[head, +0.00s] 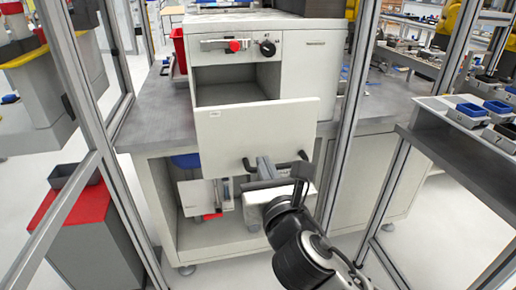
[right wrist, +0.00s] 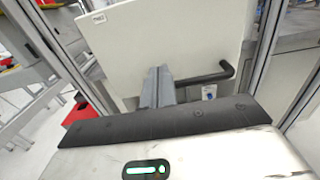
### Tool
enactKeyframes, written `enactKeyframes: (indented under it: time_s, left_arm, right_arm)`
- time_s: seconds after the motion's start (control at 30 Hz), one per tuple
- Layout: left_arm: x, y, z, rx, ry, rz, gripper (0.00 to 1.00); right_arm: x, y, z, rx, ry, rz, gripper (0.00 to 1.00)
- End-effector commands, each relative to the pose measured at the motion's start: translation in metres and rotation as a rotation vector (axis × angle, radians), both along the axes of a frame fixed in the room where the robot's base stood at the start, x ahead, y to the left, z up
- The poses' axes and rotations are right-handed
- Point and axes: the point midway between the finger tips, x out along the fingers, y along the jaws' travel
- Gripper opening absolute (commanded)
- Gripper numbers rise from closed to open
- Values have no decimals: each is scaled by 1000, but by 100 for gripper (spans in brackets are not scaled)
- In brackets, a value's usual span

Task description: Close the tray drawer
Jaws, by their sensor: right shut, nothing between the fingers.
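The tray drawer (head: 225,128) is pulled out of the white cabinet. Its pale front panel stands well forward, and its open inside shows behind the panel. The panel also fills the upper middle of the right wrist view (right wrist: 160,45). A black bar handle (head: 302,155) is on the lower part of the panel; it also shows in the right wrist view (right wrist: 207,80). My right gripper (head: 264,163) is shut and empty in front of the handle's middle, hiding part of it. Whether the fingers (right wrist: 157,80) touch the handle or panel, I cannot tell. My left gripper is not in view.
The cabinet (head: 320,70) stands on a grey bench (head: 160,108). Metal frame posts (head: 350,100) rise close to the right of the drawer and at the left. A side table (head: 450,140) with blue bins stands at right. A red-topped box (head: 75,215) is at left.

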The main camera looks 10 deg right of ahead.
Motion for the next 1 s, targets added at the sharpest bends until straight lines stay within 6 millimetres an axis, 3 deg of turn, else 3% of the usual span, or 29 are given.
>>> enactKeyframes:
  time_s: [0.1,0.33,1.0]
  left_arm:
    - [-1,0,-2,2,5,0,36]
    - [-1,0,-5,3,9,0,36]
    - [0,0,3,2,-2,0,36]
  right_arm:
    - [25,1,1,1,-2,-2,0]
    - [56,2,0,1,-1,0,0]
    - [70,-5,1,0,0,-13,0]
